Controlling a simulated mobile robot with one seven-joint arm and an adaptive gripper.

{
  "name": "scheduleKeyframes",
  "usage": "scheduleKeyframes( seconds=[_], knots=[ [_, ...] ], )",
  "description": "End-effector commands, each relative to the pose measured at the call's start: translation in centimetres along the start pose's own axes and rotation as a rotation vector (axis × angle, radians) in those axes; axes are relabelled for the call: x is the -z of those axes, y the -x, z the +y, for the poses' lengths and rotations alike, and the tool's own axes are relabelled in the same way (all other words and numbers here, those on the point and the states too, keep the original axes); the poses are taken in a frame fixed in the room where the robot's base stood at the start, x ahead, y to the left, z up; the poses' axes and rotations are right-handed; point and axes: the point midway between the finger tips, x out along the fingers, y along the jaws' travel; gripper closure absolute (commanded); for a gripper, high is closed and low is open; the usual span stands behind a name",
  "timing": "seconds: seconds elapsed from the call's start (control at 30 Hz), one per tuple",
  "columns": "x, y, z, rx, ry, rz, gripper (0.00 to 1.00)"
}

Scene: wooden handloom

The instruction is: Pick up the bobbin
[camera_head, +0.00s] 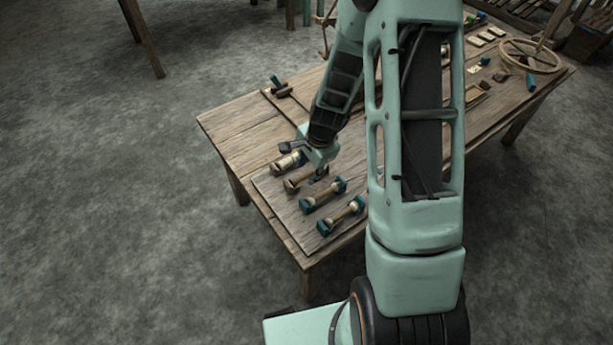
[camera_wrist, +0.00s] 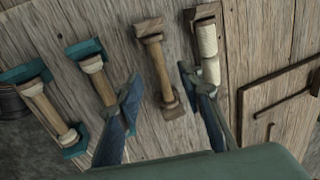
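Several bobbins lie in a row on a board at the table's near left end. A plain wooden bobbin with brown ends (camera_wrist: 158,68) lies between the spread fingers of my gripper (camera_wrist: 158,80) in the wrist view. A bobbin wound with cream thread (camera_wrist: 209,52) lies just right of the right finger; it also shows in the head view (camera_head: 287,162). Two bare bobbins with teal ends (camera_wrist: 46,108) (camera_wrist: 97,80) lie to the left. In the head view my gripper (camera_head: 316,172) is low over the row. It is open, and no grip shows; contact cannot be told.
The wooden table (camera_head: 238,124) stands on a grey floor. A hammer-like tool with a teal part (camera_head: 279,86) lies behind the bobbins. A round hoop (camera_head: 531,57) and several small blocks lie at the far right. My arm hides the table's middle.

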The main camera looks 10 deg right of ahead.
Motion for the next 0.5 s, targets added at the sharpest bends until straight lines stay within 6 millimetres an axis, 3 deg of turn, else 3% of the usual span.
scheduleKeyframes(
  seconds=[0.03,0.2,0.47,0.5],
  knots=[
    [0.0,-1.1,0.0,-0.002,0.000,-0.002,0.65],
    [0.0,-2.6,-0.1,0.000,0.001,0.000,0.65],
    [0.1,-2.6,-0.1,0.000,0.001,0.000,0.65],
    [0.1,-2.6,-0.1,0.000,0.001,0.000,0.70]
  ],
)
